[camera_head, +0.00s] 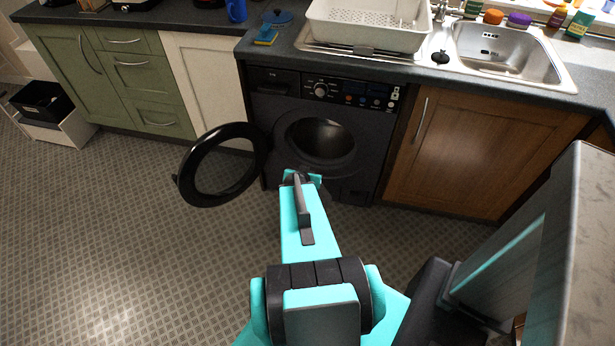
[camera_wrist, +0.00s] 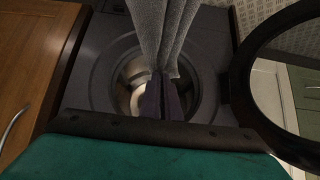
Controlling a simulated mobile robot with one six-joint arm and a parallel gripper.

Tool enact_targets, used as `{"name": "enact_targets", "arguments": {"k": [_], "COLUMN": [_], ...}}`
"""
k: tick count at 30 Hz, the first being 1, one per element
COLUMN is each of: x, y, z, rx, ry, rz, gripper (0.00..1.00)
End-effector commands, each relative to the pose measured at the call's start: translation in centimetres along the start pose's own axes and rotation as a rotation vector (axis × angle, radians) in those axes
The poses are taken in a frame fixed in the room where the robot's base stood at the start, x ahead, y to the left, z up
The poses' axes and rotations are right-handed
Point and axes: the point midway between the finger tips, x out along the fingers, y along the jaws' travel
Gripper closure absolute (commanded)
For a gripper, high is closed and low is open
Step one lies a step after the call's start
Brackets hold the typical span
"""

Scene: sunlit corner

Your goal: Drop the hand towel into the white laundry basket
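A grey hand towel (camera_wrist: 165,35) shows in the wrist view, hanging in folds from my gripper. My gripper (camera_wrist: 163,82) is shut on the towel, its dark fingers meeting at the bunched cloth. It is in front of the open drum of the black washing machine (camera_head: 370,122). The head view shows only part of my gripper (camera_head: 302,178) at the far end of my arm, and the towel is hidden there. I cannot make out a white laundry basket in either view.
The round washer door (camera_head: 188,180) stands open to the left, close to my gripper. A wooden cabinet (camera_head: 470,150) is at the right. A white dish rack (camera_head: 322,30) and sink (camera_head: 505,55) are on the counter. The patterned floor (camera_head: 110,240) is clear at the left.

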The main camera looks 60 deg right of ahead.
Motion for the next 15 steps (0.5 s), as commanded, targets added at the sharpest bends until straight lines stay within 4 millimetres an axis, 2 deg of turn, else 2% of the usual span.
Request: {"name": "enact_targets", "arguments": {"k": [1,15], "x": [-0.6,-3.3], "y": [0.0,0.0], "z": [-0.7,-3.5], "rx": [0.0,0.0], "ry": [0.0,0.0], "rz": [0.0,0.0], "gripper": [1.0,1.0]}}
